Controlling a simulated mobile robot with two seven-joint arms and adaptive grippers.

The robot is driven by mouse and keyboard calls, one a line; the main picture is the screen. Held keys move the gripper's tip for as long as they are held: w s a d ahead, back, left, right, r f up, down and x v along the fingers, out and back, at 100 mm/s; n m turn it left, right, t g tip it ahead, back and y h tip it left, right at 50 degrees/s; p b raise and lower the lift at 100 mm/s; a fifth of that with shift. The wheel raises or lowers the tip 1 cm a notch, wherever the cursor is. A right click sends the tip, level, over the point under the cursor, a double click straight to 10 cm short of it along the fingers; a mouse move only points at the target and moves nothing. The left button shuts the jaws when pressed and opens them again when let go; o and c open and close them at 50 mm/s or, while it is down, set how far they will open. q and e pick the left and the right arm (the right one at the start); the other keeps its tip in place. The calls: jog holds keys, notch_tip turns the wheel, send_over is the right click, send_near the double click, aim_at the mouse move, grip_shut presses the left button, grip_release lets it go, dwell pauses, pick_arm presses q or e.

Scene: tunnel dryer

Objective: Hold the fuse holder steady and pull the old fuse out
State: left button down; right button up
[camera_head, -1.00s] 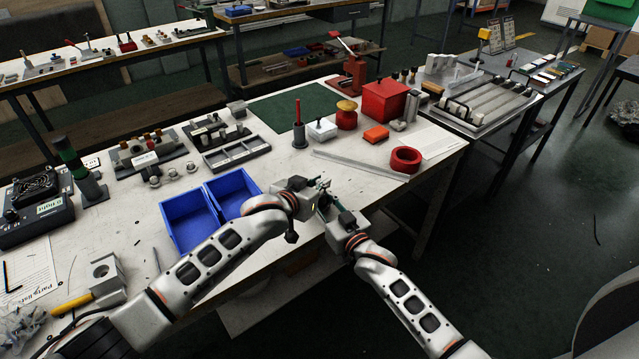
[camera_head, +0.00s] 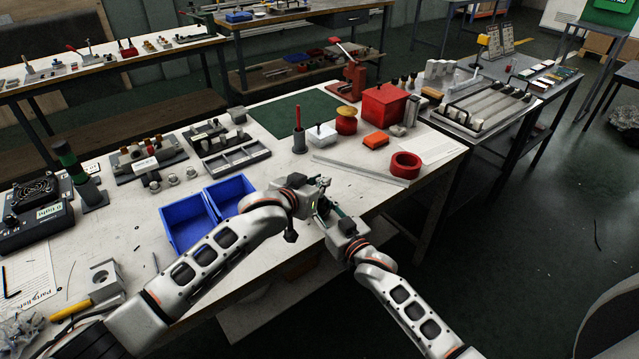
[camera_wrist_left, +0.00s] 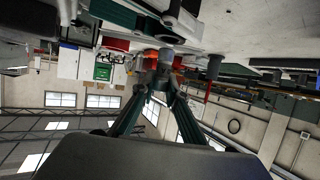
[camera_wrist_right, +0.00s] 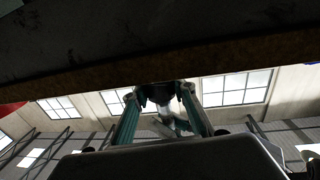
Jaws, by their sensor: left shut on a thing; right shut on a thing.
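My left gripper (camera_head: 318,186) and my right gripper (camera_head: 326,206) are close together over the bench's front edge. In the left wrist view my left gripper (camera_wrist_left: 158,86) is shut on a small grey cylindrical part (camera_wrist_left: 165,60). In the right wrist view my right gripper (camera_wrist_right: 158,98) is shut on a small dark part (camera_wrist_right: 160,91), with a lighter metallic piece below it. The parts are small and mostly covered by the fingers. I cannot tell which is the fuse holder and which the fuse, or whether they are joined.
Two blue bins (camera_head: 168,213) stand left of the grippers on the white bench (camera_head: 270,165). A red ring (camera_head: 405,165), an orange block (camera_head: 375,140) and a red box (camera_head: 384,100) are to the right. A long thin strip (camera_head: 360,171) lies behind the grippers.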

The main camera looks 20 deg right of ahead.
aim_at(319, 180)
pick_arm(q)
jog(key=shift+r, duration=2)
dwell(0.5)
pick_arm(e)
jog(key=o, duration=1.1)
